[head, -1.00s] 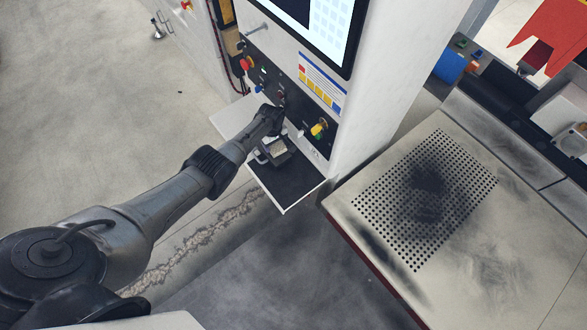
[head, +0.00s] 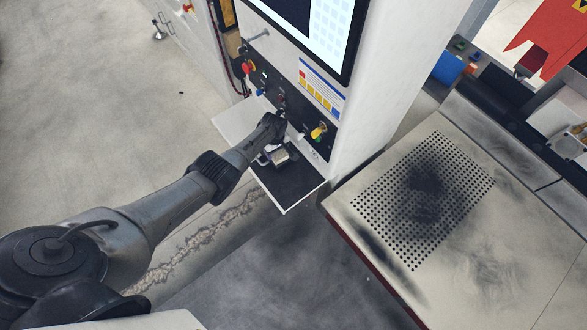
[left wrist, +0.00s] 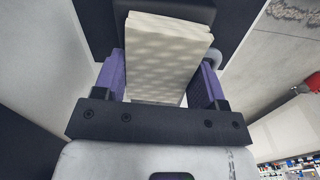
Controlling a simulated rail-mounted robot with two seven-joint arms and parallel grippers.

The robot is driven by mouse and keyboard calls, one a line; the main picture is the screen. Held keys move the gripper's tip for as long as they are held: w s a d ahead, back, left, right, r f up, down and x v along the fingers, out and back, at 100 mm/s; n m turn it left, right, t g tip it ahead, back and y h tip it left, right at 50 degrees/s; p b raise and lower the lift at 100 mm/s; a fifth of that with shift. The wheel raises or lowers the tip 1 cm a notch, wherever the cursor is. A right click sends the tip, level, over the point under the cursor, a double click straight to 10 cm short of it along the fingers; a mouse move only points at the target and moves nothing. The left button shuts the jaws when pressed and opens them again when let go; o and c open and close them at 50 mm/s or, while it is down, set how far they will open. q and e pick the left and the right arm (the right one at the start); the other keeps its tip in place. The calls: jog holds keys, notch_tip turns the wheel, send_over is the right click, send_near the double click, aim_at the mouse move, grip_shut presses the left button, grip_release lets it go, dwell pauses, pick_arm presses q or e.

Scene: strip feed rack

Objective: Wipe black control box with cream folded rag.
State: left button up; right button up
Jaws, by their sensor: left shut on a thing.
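My left gripper (head: 272,153) is over the small shelf in the head view, at the end of the arm from the left. In the left wrist view its purple fingers (left wrist: 164,70) are shut on the cream folded rag (left wrist: 166,48), a pale block with a dimpled face. The rag also shows in the head view (head: 281,157), small and partly hidden by the gripper. A dark box-like shape (left wrist: 190,12), which looks like the black control box, lies just beyond the rag's far edge; whether they touch I cannot tell. My right gripper is not in view.
The shelf (head: 301,193) with a dark mat juts from a white machine. A black panel (head: 290,103) with knobs and a screen (head: 325,30) are above it. A perforated, dark-stained table (head: 350,235) stands at right. Open floor (head: 110,90) lies at left.

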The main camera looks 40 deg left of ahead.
pick_arm(q)
jog(key=shift+w+d, duration=0.15)
jog(key=shift+d, duration=0.1)
jog(key=shift+w+a+f+b, duration=0.1)
jog(key=shift+w+a+b, duration=0.1)
jog(key=shift+a+b, duration=0.3)
jog(key=shift+w+a+f+b, duration=0.1)
jog(key=shift+w+a+b, duration=0.1)
jog(key=shift+a+b, duration=0.25)
jog(key=shift+w+a+r+b, duration=0.1)
jog(key=shift+w+a+b, duration=0.05)
jog(key=shift+a+b, duration=0.25)
jog(key=shift+a, duration=0.4)
jog(key=shift+s+d+r+p, duration=0.15)
jog(key=shift+s+d+p, duration=0.15)
jog(key=shift+p, duration=0.25)
jog(key=shift+s+d+p, duration=0.25)
jog(key=shift+d+p, duration=0.3)
jog(key=shift+p, duration=0.05)
jog(key=shift+s+d, duration=0.1)
jog(key=shift+d, duration=0.7)
